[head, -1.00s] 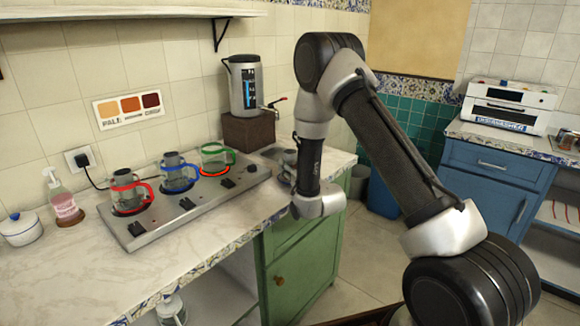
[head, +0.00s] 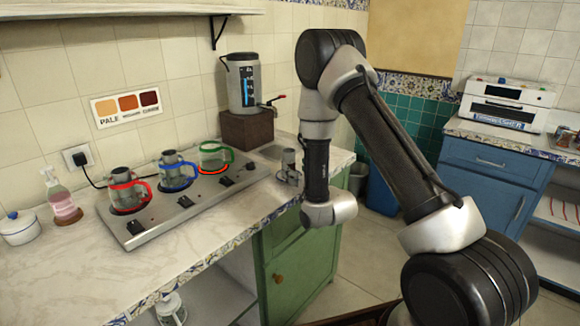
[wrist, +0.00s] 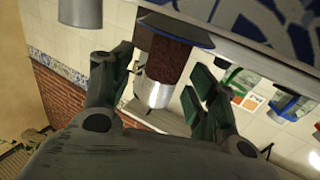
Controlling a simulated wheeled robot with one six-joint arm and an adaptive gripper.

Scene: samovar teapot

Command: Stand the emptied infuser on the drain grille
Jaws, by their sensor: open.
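The infuser (head: 289,166), a grey metal cylinder, stands upright at the front right of the drain grille (head: 270,152), beside the samovar's plinth. I cannot tell whether its base lies fully on the grille. In the wrist view my gripper (wrist: 165,85) is open, with nothing visible between its dark green fingers. The head view hides it behind my wrist. The samovar (head: 245,84) and its brown plinth (head: 246,126) appear upside down beyond the fingers in the wrist view. The green-handled glass pot (head: 216,154) shows no grey insert.
A steel hotplate (head: 165,225) carries red-handled (head: 128,192) and blue-handled (head: 177,172) pots with grey inserts. A soap bottle (head: 62,198) and a white lidded pot (head: 20,228) stand at left.

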